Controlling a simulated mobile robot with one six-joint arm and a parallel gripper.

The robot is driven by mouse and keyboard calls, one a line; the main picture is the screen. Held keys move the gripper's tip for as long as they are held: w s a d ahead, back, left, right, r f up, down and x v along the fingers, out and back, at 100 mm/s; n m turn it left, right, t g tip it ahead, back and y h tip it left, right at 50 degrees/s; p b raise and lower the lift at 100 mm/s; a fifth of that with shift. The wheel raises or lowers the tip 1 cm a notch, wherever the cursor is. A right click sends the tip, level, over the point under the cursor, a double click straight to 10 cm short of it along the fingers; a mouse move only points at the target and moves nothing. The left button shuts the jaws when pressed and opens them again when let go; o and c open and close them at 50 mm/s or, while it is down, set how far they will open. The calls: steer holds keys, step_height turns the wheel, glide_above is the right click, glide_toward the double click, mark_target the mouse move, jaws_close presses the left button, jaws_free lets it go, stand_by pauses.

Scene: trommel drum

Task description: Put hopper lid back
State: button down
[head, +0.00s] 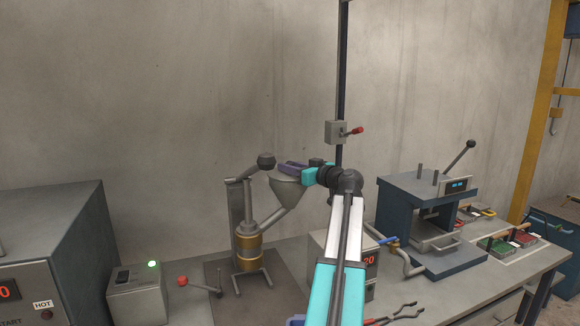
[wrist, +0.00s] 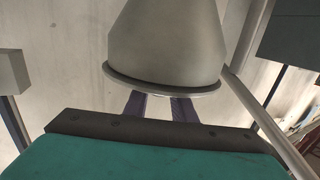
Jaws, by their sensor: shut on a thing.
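The hopper (head: 287,190) is a grey metal cone on a slanted pipe above the bench. It also fills the upper middle of the wrist view (wrist: 165,45), appearing upside down with its rim towards my gripper. My gripper (head: 288,168) is at the hopper's mouth, reaching in from the right. Its purple fingers show in the wrist view (wrist: 160,102), running up to the rim, with their tips hidden behind it. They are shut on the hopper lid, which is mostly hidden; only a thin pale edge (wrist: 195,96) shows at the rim. I cannot tell whether the lid is seated.
A curved pipe with a round dark end (head: 266,160) stands close left of the hopper. A dark post with a red-handled switch box (head: 337,132) is behind my wrist. A blue press (head: 425,205) stands to the right. A control box with a green light (head: 138,290) is left.

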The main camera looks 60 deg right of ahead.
steer(key=shift+f, duration=0.25)
steer(key=c, duration=1.5)
jaws_free()
steer(key=shift+r, duration=0.25)
steer(key=b+v, duration=0.3)
steer(key=v, duration=0.9)
steer(key=shift+f, duration=0.15)
